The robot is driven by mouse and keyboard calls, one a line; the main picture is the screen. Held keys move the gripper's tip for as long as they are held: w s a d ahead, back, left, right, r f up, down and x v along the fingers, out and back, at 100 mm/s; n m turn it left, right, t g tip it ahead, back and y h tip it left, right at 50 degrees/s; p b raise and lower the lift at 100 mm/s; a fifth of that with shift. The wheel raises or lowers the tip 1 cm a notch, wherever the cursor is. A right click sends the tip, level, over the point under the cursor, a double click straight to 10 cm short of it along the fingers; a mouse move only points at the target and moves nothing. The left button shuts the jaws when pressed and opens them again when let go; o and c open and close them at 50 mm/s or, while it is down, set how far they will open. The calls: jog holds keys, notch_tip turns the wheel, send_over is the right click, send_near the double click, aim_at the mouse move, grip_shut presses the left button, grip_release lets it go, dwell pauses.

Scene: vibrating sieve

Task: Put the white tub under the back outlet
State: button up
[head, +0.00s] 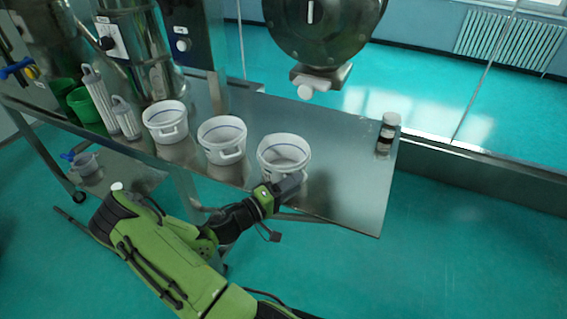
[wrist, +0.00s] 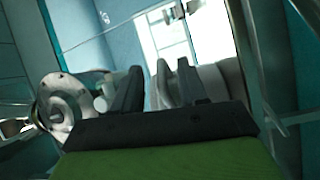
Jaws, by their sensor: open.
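Three white tubs stand upright in a row on the steel table: a left tub (head: 165,122), a middle tub (head: 221,140) and a right tub (head: 284,155), each with a handle. My gripper (head: 290,186) is at the front side of the right tub, close to it or touching; I cannot tell which. In the wrist view its dark fingers (wrist: 158,88) stand apart, with a pale rounded surface (wrist: 225,80) behind the right finger, perhaps a tub. A dark round machine (head: 322,35) with a short spout hangs over the table's back. I cannot tell which part is the back outlet.
The steel table (head: 345,185) has bare room right of the tubs. A brown bottle with a white cap (head: 388,130) stands near its right end. White ribbed cylinders (head: 100,98), green containers (head: 85,103) and a metal machine (head: 140,50) are at the left.

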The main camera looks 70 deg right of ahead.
jog(key=x, duration=0.4)
jog(key=shift+a, duration=0.1)
jog(key=shift+c, duration=1.1)
grip_shut()
